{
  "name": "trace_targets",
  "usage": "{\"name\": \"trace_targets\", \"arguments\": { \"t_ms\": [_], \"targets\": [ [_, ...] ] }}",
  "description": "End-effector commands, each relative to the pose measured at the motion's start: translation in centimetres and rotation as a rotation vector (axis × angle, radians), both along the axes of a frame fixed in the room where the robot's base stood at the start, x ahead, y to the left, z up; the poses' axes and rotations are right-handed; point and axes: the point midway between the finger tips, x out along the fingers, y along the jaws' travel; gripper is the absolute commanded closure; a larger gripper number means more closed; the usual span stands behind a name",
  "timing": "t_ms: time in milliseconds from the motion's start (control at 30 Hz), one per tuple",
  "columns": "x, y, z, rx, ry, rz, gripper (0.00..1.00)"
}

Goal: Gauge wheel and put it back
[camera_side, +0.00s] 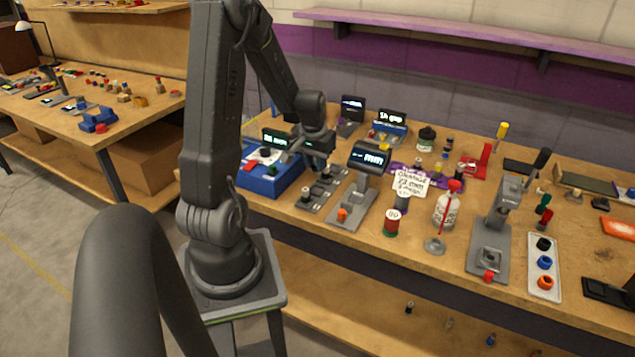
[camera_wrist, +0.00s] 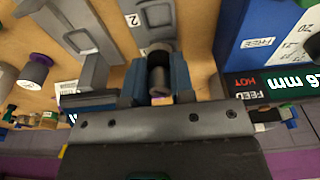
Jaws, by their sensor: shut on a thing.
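My gripper (camera_side: 318,163) is over the grey slot track (camera_side: 316,199) at the left of the bench. In the wrist view its two blue jaws (camera_wrist: 158,80) are shut on a small dark grey wheel (camera_wrist: 159,78). The wheel is at a grey slot piece labelled 2 (camera_wrist: 155,16); I cannot tell whether it rests there or is lifted. In the side view the jaws hide it. A grey gauge stand (camera_side: 352,203) with a lit display (camera_side: 370,157) stands just right of the track; its digits are too small to read.
A blue box (camera_side: 268,180) with a lit display stands close left of my gripper. An orange part (camera_side: 342,214) sits on the gauge stand's base. A handwritten card (camera_side: 410,183), a spool (camera_side: 392,222), a bottle (camera_side: 447,208) and a lever press (camera_side: 492,235) stand to the right.

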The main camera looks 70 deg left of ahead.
Motion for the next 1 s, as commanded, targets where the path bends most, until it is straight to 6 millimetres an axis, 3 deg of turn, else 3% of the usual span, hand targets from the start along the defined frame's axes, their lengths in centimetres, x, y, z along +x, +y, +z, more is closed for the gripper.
{"name": "trace_targets", "arguments": {
  "t_ms": [433,867,900,1000],
  "targets": [
    [0.0,-0.1,-5.6,-0.002,0.002,0.000,1.00],
    [0.0,0.0,-6.3,0.001,0.001,0.000,1.00],
    [0.0,0.0,-6.3,0.001,0.001,0.000,0.76],
    [0.0,0.0,-6.3,0.001,0.001,0.000,0.66]
  ]
}}
